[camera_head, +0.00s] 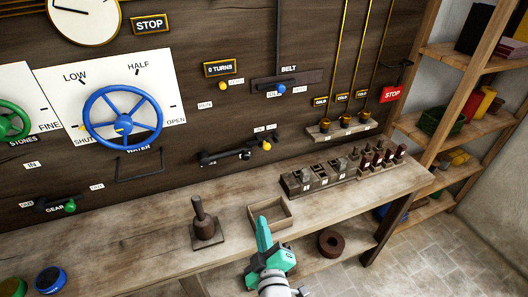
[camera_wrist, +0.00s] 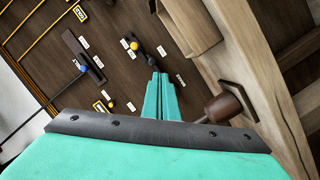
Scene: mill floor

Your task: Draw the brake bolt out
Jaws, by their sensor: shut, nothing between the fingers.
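A dark bolt with a yellow knob is on the wall panel, above the bench; I take it to be the brake bolt (camera_head: 225,156), though its label is too small to read. Its yellow knob (camera_head: 266,146) is at the right end. In the wrist view the knob (camera_wrist: 133,46) shows beyond my fingertips, up and to the left. My teal gripper (camera_head: 262,222) is shut and empty, over the front of the bench by the small wooden tray. It is apart from the bolt. The gripper (camera_wrist: 160,78) also shows shut in the wrist view.
The open wooden tray (camera_head: 251,217) and a dark upright handle on a square base (camera_head: 203,229) stand on the bench. A block rack (camera_head: 296,187) is to the right. A blue handwheel (camera_head: 96,91) and a blue belt knob (camera_head: 281,89) are on the panel.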

